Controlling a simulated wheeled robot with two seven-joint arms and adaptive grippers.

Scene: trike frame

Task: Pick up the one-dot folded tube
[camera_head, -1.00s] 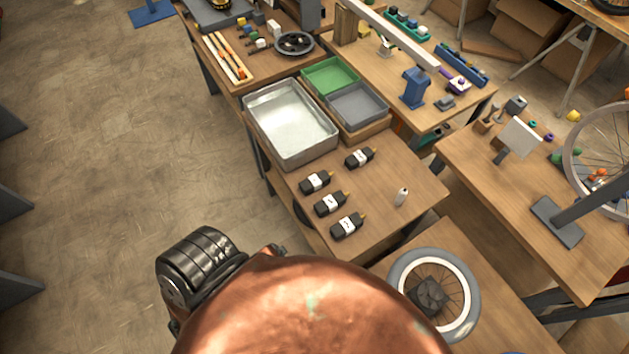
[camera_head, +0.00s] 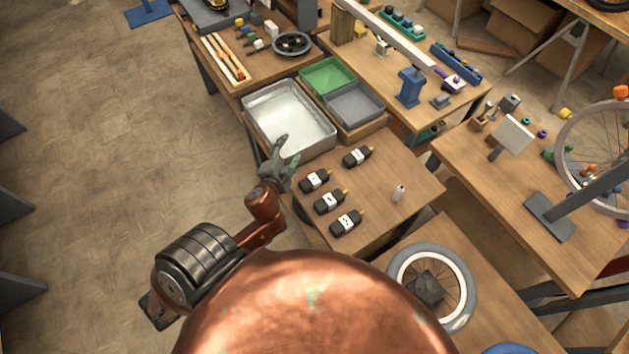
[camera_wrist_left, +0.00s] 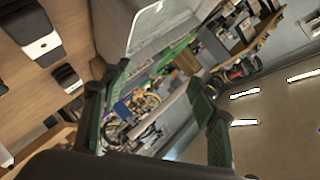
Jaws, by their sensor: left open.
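The label dots are too small to count surely. My left gripper (camera_head: 286,156) is open and empty, left of the tubes, over the tray's near edge. The left wrist view shows its spread fingers (camera_wrist_left: 155,85) with no tube between them; black tubes (camera_wrist_left: 36,32) show at its left. My right gripper is not in view.
A shiny metal tray (camera_head: 285,108) stands just behind the row, with green (camera_head: 327,75) and grey (camera_head: 357,105) bins beside it. A wheel (camera_head: 440,262) lies on the nearer right table.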

